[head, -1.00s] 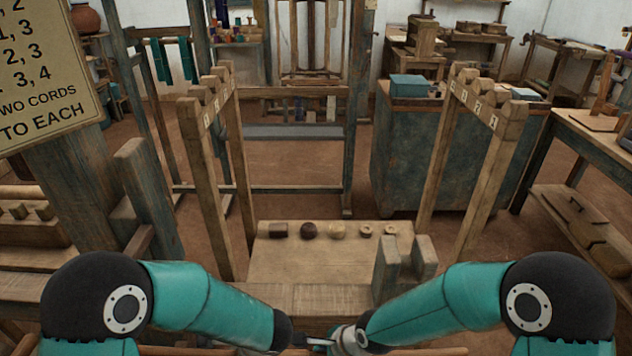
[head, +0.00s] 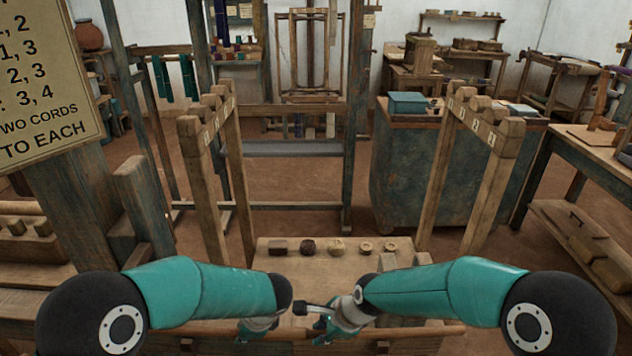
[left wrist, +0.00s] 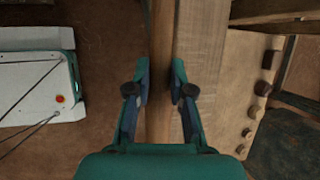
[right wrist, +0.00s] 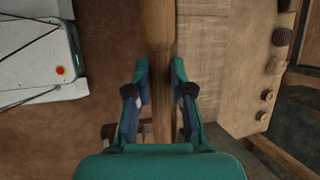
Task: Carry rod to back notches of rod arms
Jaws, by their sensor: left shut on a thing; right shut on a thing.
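The wooden rod (head: 410,331) lies level across the bottom of the head view, in front of the board. My left gripper (head: 257,328) and my right gripper (head: 325,328) are both shut on it near its middle. The rod runs between the fingers in the left wrist view (left wrist: 160,50) and the right wrist view (right wrist: 158,45), where it has a thicker part ahead of the jaws. The left rod arm (head: 207,125) and right rod arm (head: 484,125) stand beyond, with several notches and numbered labels along their tops. No rod lies in their notches.
A wooden board (head: 300,262) with several small pieces in a row lies between the rod arms. A lettered sign (head: 50,90) and a thick post (head: 140,200) stand at left. A blue-grey cabinet (head: 405,175) stands behind the right rod arm. Open floor shows between the arms.

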